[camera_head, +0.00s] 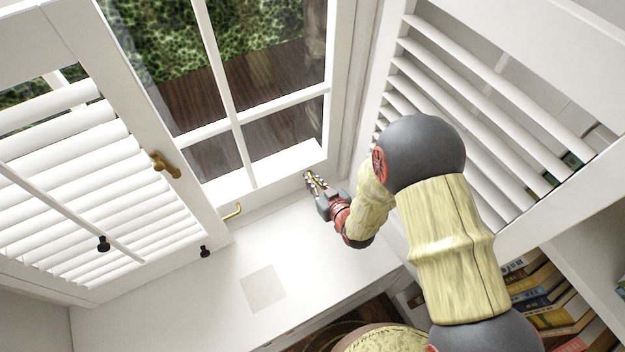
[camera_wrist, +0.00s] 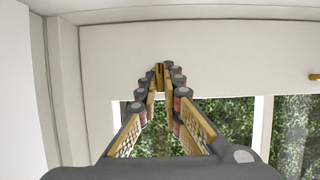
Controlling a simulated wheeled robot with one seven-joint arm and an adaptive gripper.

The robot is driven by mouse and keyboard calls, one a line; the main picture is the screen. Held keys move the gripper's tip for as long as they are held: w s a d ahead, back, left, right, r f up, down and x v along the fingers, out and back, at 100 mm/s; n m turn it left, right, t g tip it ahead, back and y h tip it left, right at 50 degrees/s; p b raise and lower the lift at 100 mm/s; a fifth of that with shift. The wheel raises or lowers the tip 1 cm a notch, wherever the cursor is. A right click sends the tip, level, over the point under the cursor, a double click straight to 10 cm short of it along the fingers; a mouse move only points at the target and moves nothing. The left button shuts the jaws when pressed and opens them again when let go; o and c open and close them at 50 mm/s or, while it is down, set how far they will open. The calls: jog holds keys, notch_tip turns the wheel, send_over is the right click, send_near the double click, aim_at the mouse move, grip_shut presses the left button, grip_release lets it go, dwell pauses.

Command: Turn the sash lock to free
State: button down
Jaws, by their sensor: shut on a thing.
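The sash lock (camera_wrist: 159,77) is a small brass piece on the white bottom rail of the window sash (camera_head: 273,165). In the wrist view it stands between my fingertips, its upper end showing. My gripper (camera_head: 315,181) is at the lower right corner of the window, its fingers reaching the rail. In the wrist view my gripper (camera_wrist: 161,74) has its two fingers converging on the brass piece, one on each side, shut on it. The fingers hide most of the lock, so its angle is hard to tell.
A brass handle (camera_head: 232,211) sits farther left along the rail. A brass catch (camera_head: 165,165) is on the left louvred shutter (camera_head: 70,150). A right shutter (camera_head: 480,110) stands close beside my arm.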

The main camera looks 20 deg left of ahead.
jog(key=n+t+b, duration=0.1)
jog(key=b, duration=0.1)
jog(key=n+h+b, duration=0.1)
jog(key=n+b, duration=0.1)
jog(key=shift+s+a+f+t, duration=0.15)
jog(key=shift+s+a+t, duration=0.05)
jog(key=shift+t, duration=0.2)
jog(key=n+t+b, duration=0.1)
jog(key=n, duration=0.1)
jog(key=n+t+h+b, duration=0.1)
jog(key=n+b, duration=0.1)
jog(key=shift+s+f, duration=0.15)
jog(key=shift+f, duration=0.05)
jog(key=n+t+b, duration=0.2)
jog(key=n+b, duration=0.1)
jog(key=n, duration=0.1)
jog(key=shift+a+f, duration=0.1)
jog(key=shift+f, duration=0.05)
jog(key=shift+n+t+b, duration=0.5)
jog(key=shift+n+t, duration=0.2)
jog(key=shift+n, duration=0.5)
jog(key=c, duration=2)
grip_release()
jog(key=shift+o, duration=0.2)
